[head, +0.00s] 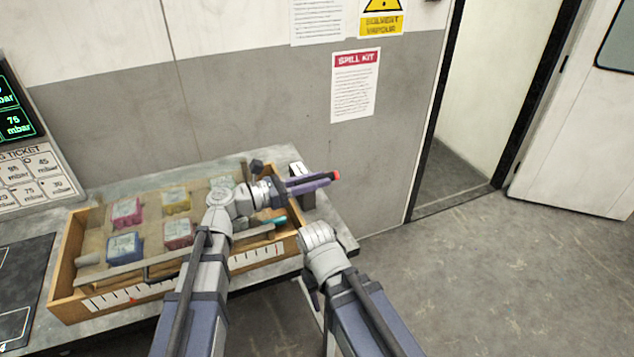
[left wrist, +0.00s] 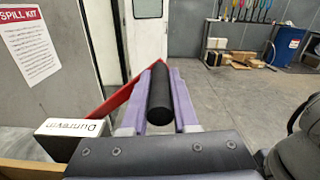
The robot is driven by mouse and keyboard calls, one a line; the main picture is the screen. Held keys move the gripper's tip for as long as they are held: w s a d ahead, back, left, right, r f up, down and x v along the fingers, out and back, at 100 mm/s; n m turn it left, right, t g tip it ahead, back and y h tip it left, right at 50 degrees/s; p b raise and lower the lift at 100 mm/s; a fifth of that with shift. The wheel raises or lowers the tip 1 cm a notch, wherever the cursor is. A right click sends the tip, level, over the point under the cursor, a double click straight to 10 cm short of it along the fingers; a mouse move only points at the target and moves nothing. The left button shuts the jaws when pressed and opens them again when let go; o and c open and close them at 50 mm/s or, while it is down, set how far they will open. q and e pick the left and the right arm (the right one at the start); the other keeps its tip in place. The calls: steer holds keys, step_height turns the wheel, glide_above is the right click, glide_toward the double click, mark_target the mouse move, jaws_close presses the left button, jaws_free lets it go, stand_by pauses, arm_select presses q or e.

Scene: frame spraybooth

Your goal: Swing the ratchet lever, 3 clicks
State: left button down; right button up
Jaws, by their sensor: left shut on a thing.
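My left gripper (head: 322,181), with purple fingers, is at the right end of the wooden frame. In the left wrist view my left gripper (left wrist: 158,85) is shut on the black grip (left wrist: 160,95) of the ratchet lever. The lever's red arm (left wrist: 122,100) runs from beside the white housing (left wrist: 72,136) up behind the fingers. In the head view a red tip (head: 336,175) shows at the fingertips, and the housing (head: 299,171) is partly hidden behind the gripper.
The wooden frame (head: 66,262) on the bench (head: 140,192) holds several coloured blocks under mesh. A gauge panel (head: 20,130) stands at the left. The grey wall is close behind the bench. Open floor (head: 500,270) lies to the right, by the doorway.

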arm_select(q)
steer(key=w+a+r+n+p, duration=0.2)
steer(key=w+r+n+p, duration=0.1)
steer(key=w, duration=0.4)
steer(key=w+a+r+n+p, duration=0.3)
steer(key=w+r+n, duration=0.1)
steer(key=w, duration=0.4)
steer(key=shift+r+p, duration=0.15)
steer(key=shift+p, duration=0.15)
steer(key=c, duration=1.1)
jaws_free()
steer(key=shift+o, duration=1.4)
steer(key=shift+w, duration=0.1)
steer(key=shift+o, duration=0.7)
